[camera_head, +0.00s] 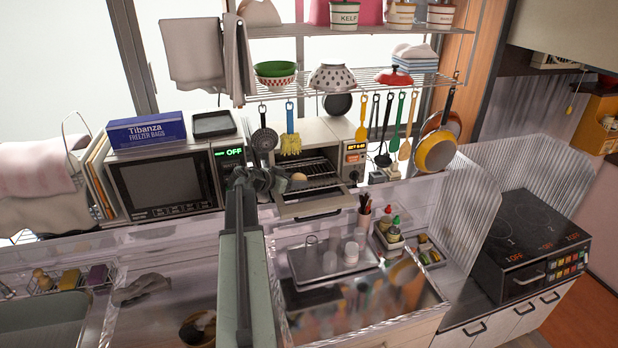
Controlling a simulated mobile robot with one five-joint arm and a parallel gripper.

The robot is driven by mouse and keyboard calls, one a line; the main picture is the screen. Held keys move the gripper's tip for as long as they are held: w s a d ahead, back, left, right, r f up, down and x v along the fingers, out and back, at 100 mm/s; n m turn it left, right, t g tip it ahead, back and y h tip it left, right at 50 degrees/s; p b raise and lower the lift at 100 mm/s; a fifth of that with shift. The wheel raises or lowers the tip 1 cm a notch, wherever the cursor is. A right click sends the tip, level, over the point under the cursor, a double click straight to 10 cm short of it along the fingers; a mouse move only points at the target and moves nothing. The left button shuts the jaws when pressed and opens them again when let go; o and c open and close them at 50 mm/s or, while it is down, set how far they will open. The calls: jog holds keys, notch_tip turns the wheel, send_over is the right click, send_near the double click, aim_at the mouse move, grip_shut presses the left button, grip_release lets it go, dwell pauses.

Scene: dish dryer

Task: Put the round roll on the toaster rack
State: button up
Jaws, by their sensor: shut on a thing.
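The round roll (298,177) is a small tan bun at the mouth of the open toaster oven (325,135), over the left part of its wire rack (322,183). My dark gripper (279,182) reaches in from the left and is shut on the roll. The gripper covers part of the roll's left side. I cannot tell whether the roll touches the rack. The toaster door (312,208) is folded down towards me.
A microwave (160,185) with a freezer-bag box (147,130) stands to the left. Utensils hang from the wire shelf above, including a yellow brush (291,143). A tray (330,262) with cups and bottles lies on the counter below. A black stove (530,240) stands at right.

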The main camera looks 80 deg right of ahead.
aim_at(296, 176)
jog(key=shift+s+d, duration=0.75)
jog(key=shift+d, duration=0.3)
jog(key=s+d, duration=0.1)
jog(key=d, duration=0.1)
jog(key=shift+s+d, duration=0.35)
jog(key=shift+s+d+f+b, duration=0.2)
jog(key=shift+f+b, duration=0.3)
jog(key=shift+s+d+f+b, duration=0.15)
jog(key=shift+f+b, duration=0.3)
jog(key=shift+f, duration=0.05)
jog(key=shift+w+a+r, duration=0.1)
jog(key=shift+r, duration=0.2)
jog(key=shift+f, duration=0.3)
jog(key=o, duration=1.4)
jog(key=shift+r, duration=0.15)
jog(key=shift+c, duration=0.2)
jog(key=shift+r, duration=0.1)
jog(key=p+v, duration=0.5)
jog(key=v, duration=0.6)
jog(key=shift+w+a+r+p, duration=0.1)
jog(key=shift+a+r+p, duration=0.1)
jog(key=shift+p, duration=0.1)
jog(key=shift+w+a, duration=0.2)
